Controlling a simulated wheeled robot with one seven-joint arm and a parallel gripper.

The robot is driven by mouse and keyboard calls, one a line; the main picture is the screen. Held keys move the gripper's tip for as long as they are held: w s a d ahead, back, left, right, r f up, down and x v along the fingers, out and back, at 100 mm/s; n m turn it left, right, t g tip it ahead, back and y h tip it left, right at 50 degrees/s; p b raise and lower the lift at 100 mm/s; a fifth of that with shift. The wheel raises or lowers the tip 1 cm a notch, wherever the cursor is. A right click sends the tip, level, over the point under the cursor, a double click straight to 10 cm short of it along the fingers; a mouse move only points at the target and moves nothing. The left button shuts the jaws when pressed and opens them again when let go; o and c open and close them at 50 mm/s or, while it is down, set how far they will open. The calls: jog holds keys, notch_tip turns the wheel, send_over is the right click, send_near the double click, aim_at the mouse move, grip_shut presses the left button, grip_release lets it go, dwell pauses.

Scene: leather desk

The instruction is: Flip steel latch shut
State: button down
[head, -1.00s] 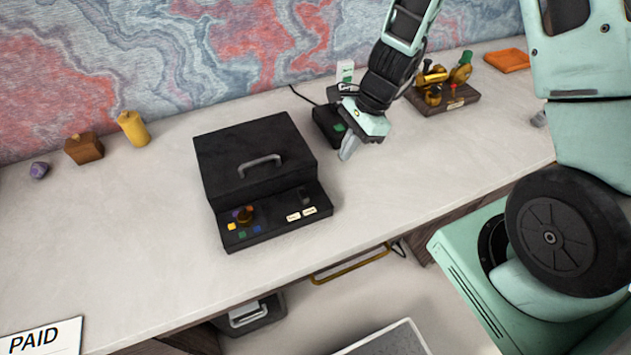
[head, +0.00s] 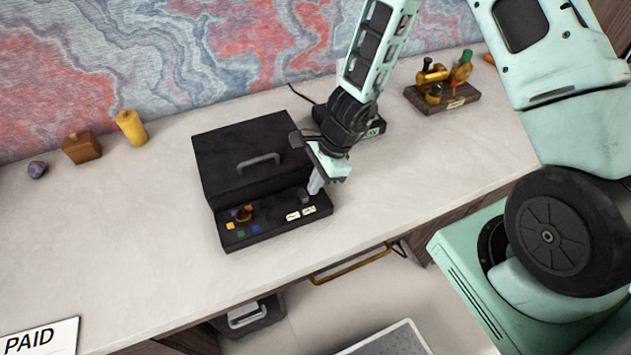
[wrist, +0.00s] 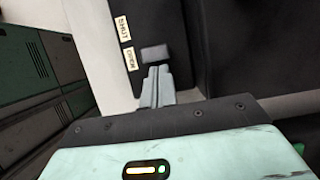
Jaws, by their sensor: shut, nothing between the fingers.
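A black case (head: 235,165) with a lid handle sits on the desk. Its front ledge (head: 275,230) has two pale labels, which read SHUT and OPEN in the wrist view. The steel latch is a small grey block (wrist: 154,53) on the ledge beside the labels, closer to the OPEN one; it is small and partly hidden in the head view. My gripper (wrist: 155,72) is shut and empty, its fingertips right at the latch's near edge in the wrist view. I cannot tell whether they touch. In the head view my gripper (head: 314,190) is over the ledge's right end.
Coloured buttons and an orange knob (head: 244,214) are on the ledge's left. A dark device (head: 365,125) stands behind my wrist. A brass item on a wooden base (head: 442,95) is at back right. A yellow cylinder (head: 131,128) and brown block (head: 82,148) stand left.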

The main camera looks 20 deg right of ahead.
aim_at(291, 202)
jog(key=shift+a+b, duration=0.3)
jog(key=shift+a, duration=2)
jog(key=d+p, duration=0.1)
jog(key=d, duration=0.1)
jog(key=d+r, duration=0.1)
jog(key=d, duration=0.1)
jog(key=shift+d+r+p, duration=0.2)
jog(key=shift+d+p, duration=0.15)
jog(key=shift+p, duration=0.05)
jog(key=p+v, duration=0.1)
jog(key=v, duration=0.7)
jog(key=shift+r, duration=0.2)
jog(key=shift+r, duration=0.1)
